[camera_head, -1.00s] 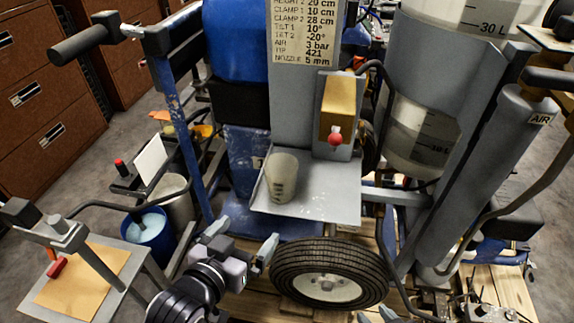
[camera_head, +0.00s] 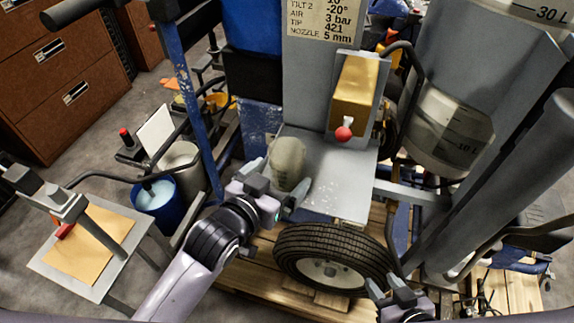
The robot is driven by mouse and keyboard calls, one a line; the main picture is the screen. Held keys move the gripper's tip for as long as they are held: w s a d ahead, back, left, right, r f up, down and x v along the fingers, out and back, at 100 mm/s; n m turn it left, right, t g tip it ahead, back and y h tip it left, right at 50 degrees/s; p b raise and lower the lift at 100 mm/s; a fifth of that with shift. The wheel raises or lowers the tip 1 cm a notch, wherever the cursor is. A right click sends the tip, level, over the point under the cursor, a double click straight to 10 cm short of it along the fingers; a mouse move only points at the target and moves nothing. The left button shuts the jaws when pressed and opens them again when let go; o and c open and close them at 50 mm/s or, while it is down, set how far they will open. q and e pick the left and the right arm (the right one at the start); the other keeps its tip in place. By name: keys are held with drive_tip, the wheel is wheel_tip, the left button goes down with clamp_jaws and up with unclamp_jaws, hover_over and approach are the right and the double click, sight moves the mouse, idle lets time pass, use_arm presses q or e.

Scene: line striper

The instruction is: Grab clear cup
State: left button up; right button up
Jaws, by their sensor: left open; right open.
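The clear cup (camera_head: 288,160) stands upright on a grey metal shelf (camera_head: 337,178) of the line striper. It looks cloudy and greenish now. My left gripper (camera_head: 273,180) is open just in front of the cup, with one fingertip at its left side and the other at its lower right. I cannot tell whether the fingers touch it. My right gripper (camera_head: 389,286) is open and empty at the bottom edge, right of the tyre.
A black tyre (camera_head: 333,258) sits below the shelf. A brass block with a red knob (camera_head: 344,134) hangs above the shelf's right side. A blue bucket (camera_head: 158,200) and a small table (camera_head: 60,268) stand at left. A blue post (camera_head: 190,120) rises left of the shelf.

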use_arm(q)
drive_tip(key=shift+f+x, duration=0.2)
drive_tip(key=shift+x, duration=2)
drive_tip(key=shift+a, duration=0.15)
drive_tip(key=c, duration=1)
drive_tip(key=shift+c, duration=0.2)
